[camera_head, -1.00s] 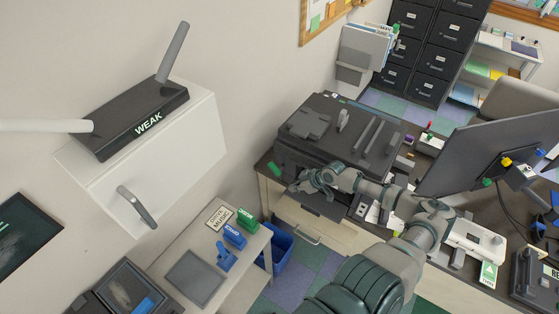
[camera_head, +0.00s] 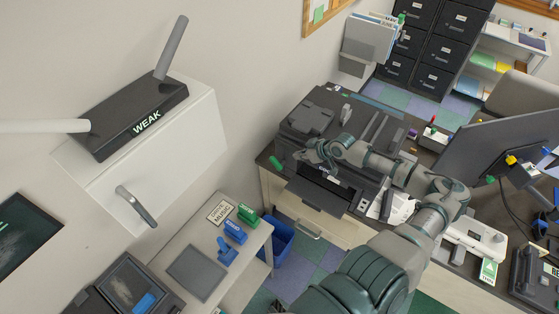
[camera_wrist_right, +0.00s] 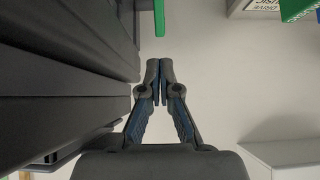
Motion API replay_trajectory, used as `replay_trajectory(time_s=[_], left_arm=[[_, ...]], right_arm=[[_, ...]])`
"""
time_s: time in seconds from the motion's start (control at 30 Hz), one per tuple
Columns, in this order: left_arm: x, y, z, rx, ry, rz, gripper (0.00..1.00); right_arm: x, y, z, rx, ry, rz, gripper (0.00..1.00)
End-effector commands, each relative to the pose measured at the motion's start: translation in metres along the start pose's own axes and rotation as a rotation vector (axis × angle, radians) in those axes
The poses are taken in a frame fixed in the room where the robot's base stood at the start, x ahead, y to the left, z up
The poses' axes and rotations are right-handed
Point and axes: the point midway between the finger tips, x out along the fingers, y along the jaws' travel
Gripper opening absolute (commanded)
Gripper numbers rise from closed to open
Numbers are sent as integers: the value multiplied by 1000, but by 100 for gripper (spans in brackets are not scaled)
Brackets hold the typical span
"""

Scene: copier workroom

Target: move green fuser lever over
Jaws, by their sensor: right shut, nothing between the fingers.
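The green fuser lever (camera_head: 276,162) sticks out at the left front of the dark copier (camera_head: 303,121) in the head view. In the right wrist view a green bar, likely the lever (camera_wrist_right: 159,18), shows beyond the fingertips. My right gripper (camera_head: 307,153) is at the copier's front, a little to the right of the lever. It is shut and empty; in the wrist view its fingertips (camera_wrist_right: 160,68) meet, with a visible gap to the green bar. My left gripper is not in view.
The copier's front tray (camera_head: 318,195) juts out below my right gripper. A monitor (camera_head: 500,150) stands to the right on the desk. A blue bin (camera_head: 279,244) and a small table (camera_head: 240,262) with labelled blocks stand at the lower left. Bare wall lies left of the copier.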

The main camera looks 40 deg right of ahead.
Motion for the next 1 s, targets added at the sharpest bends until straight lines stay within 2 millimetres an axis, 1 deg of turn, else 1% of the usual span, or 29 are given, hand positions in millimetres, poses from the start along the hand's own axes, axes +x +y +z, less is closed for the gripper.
replay_trajectory(time_s=[0.03,0.13,0.37,0.47,0.6,0.73,0.9,1.0], left_arm=[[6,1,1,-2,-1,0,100],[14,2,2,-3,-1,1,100],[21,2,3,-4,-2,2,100],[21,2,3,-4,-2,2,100],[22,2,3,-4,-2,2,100],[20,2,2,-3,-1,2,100],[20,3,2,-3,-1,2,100],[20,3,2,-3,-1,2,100]], right_arm=[[6,1,1,-1,3,1,0],[18,1,0,-2,4,2,0],[43,0,-1,0,5,1,0],[58,1,-1,3,7,1,0],[85,0,-2,4,6,-1,0],[107,-1,-1,2,2,-1,0],[124,0,0,-1,0,1,0],[129,0,0,0,0,1,0]])
